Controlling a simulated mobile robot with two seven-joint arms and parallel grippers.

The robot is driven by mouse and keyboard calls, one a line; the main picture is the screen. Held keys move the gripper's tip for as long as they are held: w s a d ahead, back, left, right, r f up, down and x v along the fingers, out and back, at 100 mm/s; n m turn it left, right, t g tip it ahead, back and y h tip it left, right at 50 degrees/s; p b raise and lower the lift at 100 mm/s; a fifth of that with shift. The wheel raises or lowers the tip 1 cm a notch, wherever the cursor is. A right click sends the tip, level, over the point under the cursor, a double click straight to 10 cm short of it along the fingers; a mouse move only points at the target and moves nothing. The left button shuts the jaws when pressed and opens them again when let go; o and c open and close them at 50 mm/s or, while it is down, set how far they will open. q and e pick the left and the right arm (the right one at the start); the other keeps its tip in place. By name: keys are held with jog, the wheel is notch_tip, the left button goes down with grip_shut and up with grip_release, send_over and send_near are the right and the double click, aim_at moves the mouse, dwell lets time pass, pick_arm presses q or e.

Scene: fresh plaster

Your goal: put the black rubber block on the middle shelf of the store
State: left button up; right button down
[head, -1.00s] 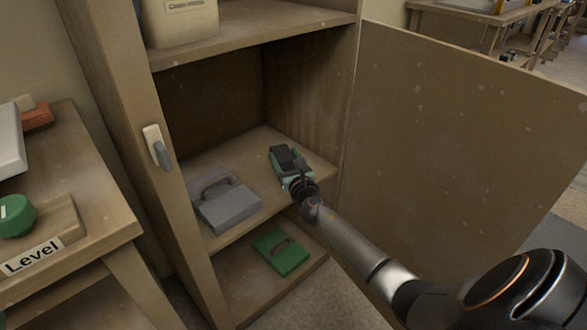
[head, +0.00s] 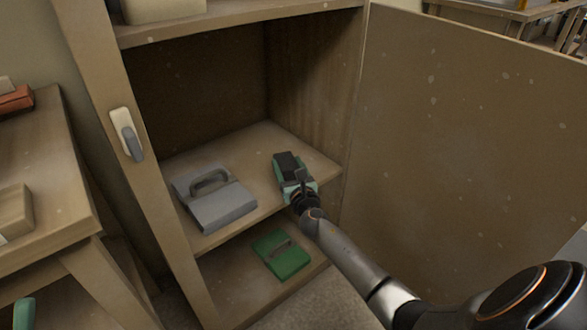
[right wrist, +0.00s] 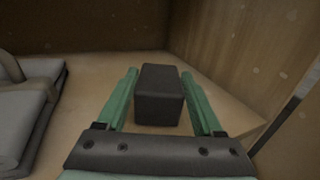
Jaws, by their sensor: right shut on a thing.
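The black rubber block (head: 288,163) is between the fingers of my right gripper (head: 297,185), which is shut on it, over the right part of the middle shelf (head: 262,150) of the store. In the right wrist view the block (right wrist: 159,92) shows dark between the two green fingers (right wrist: 160,105). I cannot tell whether its underside touches the shelf. A small green piece at the lower left edge of the head view looks like a fingertip of my left gripper (head: 23,314); its opening does not show.
A grey trowel-like float (head: 215,207) lies on the middle shelf, left of the block. A green float (head: 288,262) lies on the shelf below. The open door (head: 460,150) stands on the right. A pale container (head: 160,10) is on the upper shelf. A wooden bench (head: 55,160) is at the left.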

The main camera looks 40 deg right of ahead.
jog(key=shift+a, duration=0.1)
jog(key=shift+f, duration=0.15)
jog(key=shift+c, duration=0.2)
grip_release()
